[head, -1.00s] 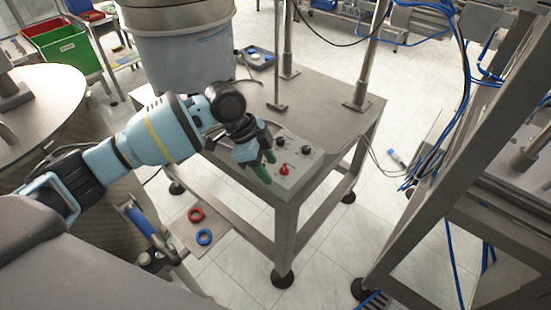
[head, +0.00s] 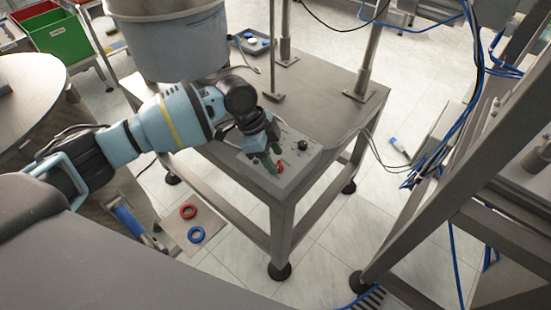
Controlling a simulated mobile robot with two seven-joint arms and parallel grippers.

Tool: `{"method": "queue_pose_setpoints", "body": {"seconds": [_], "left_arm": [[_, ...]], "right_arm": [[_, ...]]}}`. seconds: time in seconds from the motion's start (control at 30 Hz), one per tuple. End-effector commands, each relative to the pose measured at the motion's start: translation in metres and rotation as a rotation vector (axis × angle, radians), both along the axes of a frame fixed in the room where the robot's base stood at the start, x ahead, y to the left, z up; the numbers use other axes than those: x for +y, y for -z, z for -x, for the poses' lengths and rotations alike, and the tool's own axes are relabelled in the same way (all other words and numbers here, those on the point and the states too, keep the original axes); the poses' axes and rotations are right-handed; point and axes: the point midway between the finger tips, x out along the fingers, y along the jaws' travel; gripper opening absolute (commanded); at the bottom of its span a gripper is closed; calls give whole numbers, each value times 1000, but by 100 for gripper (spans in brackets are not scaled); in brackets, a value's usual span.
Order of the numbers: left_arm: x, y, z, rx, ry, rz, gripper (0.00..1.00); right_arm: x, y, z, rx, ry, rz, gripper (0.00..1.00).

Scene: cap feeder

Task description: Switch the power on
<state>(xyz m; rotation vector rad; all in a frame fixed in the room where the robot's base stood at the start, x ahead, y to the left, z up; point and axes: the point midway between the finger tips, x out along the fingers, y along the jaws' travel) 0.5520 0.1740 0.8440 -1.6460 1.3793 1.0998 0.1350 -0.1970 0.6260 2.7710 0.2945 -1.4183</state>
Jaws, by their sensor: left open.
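The control panel (head: 291,176) is a grey box on the near corner of the metal table. It bears a red switch (head: 280,166) and a black knob (head: 302,145). My left gripper (head: 272,161) is over the panel, with its green-tipped fingers open. The fingers are right beside the red switch, on its left in the picture; I cannot tell whether they touch it. The gripper body hides the panel's back left part, including most of another black knob. My right gripper is not in view.
A large grey feeder bowl (head: 178,45) stands on the metal table (head: 325,88) behind my left arm. Metal posts rise from the tabletop. Red (head: 188,211) and blue (head: 196,234) rings lie on a low plate. A metal frame with blue cables stands at right.

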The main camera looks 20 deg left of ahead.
Motion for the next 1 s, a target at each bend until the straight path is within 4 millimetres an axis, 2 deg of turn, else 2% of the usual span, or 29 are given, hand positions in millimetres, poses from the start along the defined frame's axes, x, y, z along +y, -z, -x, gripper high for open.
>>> {"method": "queue_pose_setpoints", "body": {"seconds": [0.17,0.47,0.8,1.0], "left_arm": [[-5,13,-1,0,0,-1,49],[-6,15,-1,-1,0,-1,49],[-6,15,-1,0,0,-1,6],[-6,15,-1,1,9,-1,4]], "right_arm": [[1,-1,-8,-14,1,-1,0],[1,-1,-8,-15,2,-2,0],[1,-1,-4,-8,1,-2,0],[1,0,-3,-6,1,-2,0]]}}
